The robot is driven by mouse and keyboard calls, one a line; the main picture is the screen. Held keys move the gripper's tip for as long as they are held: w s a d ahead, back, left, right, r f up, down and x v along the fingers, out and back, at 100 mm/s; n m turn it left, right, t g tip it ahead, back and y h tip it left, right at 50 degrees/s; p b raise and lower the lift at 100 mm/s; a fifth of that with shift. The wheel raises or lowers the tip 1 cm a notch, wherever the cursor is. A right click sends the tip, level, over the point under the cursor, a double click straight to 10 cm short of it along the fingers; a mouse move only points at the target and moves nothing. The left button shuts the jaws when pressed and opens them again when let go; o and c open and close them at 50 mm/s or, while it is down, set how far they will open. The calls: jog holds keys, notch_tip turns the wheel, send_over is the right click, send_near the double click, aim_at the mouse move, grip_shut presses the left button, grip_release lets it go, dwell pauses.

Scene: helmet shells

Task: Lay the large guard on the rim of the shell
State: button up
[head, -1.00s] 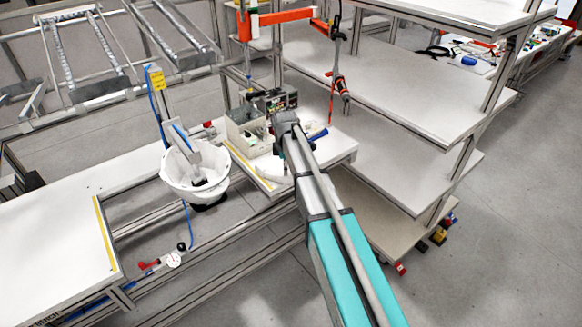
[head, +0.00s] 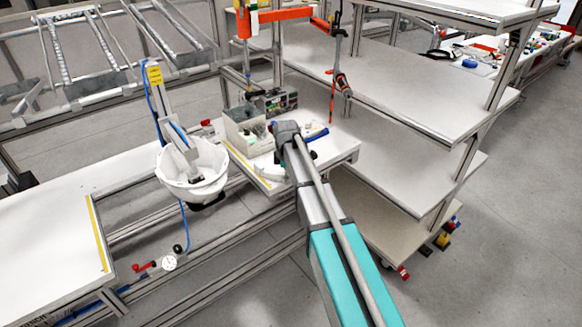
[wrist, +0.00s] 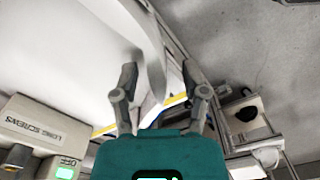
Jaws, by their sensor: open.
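The white helmet shell (head: 178,190) sits open side up on a holder at the gap between the benches, left of my arm in the head view. A white curved piece, seemingly the large guard (head: 269,170), lies on the small bench just left of my wrist. In the wrist view the curved white guard (wrist: 150,50) shows beyond and between the fingers of my gripper (wrist: 159,78). The gripper is open, with a finger on each side of it; I cannot tell whether either touches. In the head view my arm hides most of the gripper.
A label reading "LONG SCREWS" (wrist: 33,130) shows in the wrist view. Grey-white shelves (head: 420,90) stand to the right. The left bench (head: 45,235) is mostly clear.

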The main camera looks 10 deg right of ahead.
dwell(0.4)
grip_shut()
